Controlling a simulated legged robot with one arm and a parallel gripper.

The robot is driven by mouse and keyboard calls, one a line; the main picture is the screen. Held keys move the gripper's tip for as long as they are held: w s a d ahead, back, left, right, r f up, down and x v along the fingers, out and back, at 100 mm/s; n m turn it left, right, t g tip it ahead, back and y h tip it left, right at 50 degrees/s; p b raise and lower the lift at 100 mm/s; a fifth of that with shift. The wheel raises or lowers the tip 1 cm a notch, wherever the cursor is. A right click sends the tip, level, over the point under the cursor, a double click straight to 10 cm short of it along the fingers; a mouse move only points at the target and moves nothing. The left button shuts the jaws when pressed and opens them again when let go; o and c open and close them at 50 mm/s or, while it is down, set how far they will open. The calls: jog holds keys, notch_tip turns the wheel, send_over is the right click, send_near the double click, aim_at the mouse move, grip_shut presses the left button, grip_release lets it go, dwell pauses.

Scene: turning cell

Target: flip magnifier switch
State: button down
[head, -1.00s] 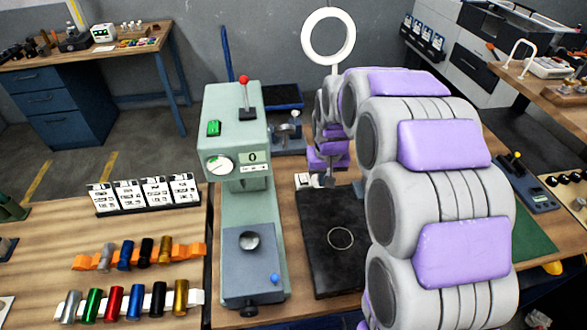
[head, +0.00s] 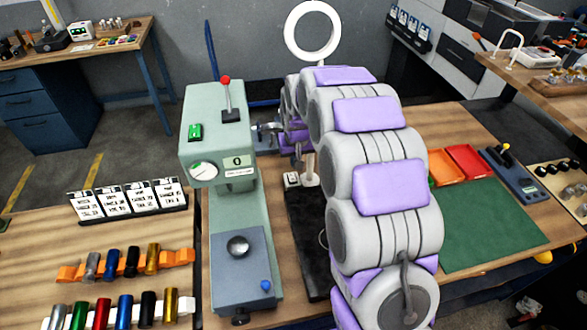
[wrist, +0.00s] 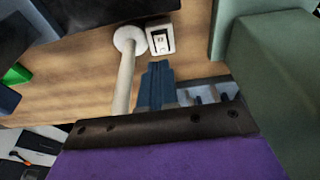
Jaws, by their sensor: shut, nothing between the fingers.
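The magnifier is a white ring (head: 291,30) on a post that rises behind my arm in the head view. In the wrist view its white post (wrist: 124,85) ends in a round base (wrist: 129,40). Beside the base is a small white switch box (wrist: 160,38) with a pale rocker in a dark frame. The box also shows in the head view (head: 292,180), left of my arm. My gripper (wrist: 156,68) is shut and empty. In the wrist view its tips point at the box from just below it in the picture; whether they touch cannot be told.
A green press (head: 222,110) with a red-knobbed lever stands close left of my arm. A black plate (head: 305,235) lies partly under the arm. Orange and red trays (head: 465,161) and a green mat (head: 490,228) are at the right. Sample cylinders (head: 132,262) stand at the left.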

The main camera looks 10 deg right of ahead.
aim_at(293, 180)
jog(key=b+x, duration=0.1)
jog(key=x, duration=0.8)
jog(key=shift+f+b, duration=0.3)
jog(key=shift+f, duration=0.1)
jog(key=shift+f, duration=0.25)
jog(key=shift+r, duration=0.1)
jog(key=shift+w+r+p, duration=0.3)
jog(key=shift+w+p, duration=0.2)
jog(key=shift+w, duration=0.15)
